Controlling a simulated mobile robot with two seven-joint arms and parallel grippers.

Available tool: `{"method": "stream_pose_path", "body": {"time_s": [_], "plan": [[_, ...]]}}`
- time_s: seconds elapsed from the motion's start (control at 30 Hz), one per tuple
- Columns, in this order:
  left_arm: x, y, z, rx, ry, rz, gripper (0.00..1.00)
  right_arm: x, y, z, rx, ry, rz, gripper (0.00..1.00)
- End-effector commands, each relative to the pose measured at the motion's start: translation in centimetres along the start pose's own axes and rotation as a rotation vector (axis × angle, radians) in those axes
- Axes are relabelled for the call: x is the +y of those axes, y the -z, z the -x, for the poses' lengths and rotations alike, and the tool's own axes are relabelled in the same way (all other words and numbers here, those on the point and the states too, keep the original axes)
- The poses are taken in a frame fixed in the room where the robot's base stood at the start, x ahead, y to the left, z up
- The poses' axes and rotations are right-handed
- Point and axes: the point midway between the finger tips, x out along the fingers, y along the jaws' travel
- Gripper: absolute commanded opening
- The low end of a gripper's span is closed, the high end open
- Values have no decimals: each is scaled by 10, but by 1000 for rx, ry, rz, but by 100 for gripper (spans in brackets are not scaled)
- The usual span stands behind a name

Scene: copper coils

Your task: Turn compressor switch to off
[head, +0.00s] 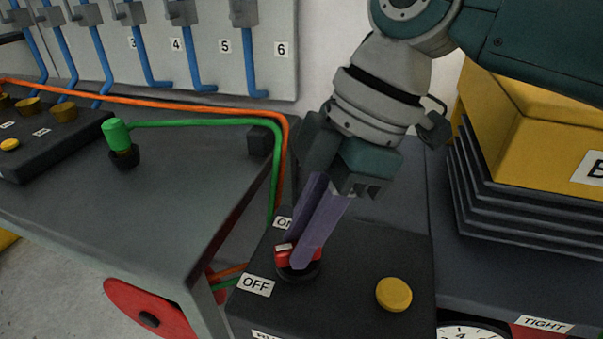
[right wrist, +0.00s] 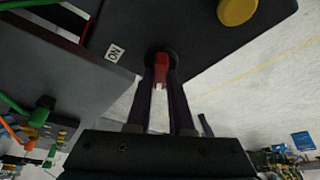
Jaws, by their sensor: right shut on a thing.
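The compressor switch is a red knob (head: 283,258) with a white mark, on a round black base on top of a dark control box (head: 350,270). An OFF label (head: 255,285) lies at its lower left and a partly covered ON label (head: 284,223) above it. My right gripper (head: 298,252) reaches down from above, its two purple fingers shut on the knob. In the right wrist view the red knob (right wrist: 161,66) sits between the fingertips, with the ON label (right wrist: 115,52) to its left. The fingers hide part of the knob, so its exact setting is hard to tell. My left gripper is out of view.
A yellow button (head: 394,294) is on the same box, right of the switch. A yellow block (head: 540,130) on dark ribbed layers stands at right, near a gauge (head: 472,332). Orange and green cables run behind. A grey bench (head: 190,200) with a green-capped post (head: 117,136) stands at left.

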Motion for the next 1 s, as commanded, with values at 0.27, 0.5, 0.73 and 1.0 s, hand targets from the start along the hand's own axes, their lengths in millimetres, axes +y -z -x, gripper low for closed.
{"method": "stream_pose_path", "body": {"time_s": [0.27,0.5,0.73,1.0], "plan": [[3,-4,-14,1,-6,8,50,1,-1,-2,-2,42,102,0],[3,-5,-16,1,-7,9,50,1,-1,-1,-4,55,131,0],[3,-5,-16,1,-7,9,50,1,-1,0,-4,55,133,0],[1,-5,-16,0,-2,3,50,1,-1,0,-4,55,132,37]]}}
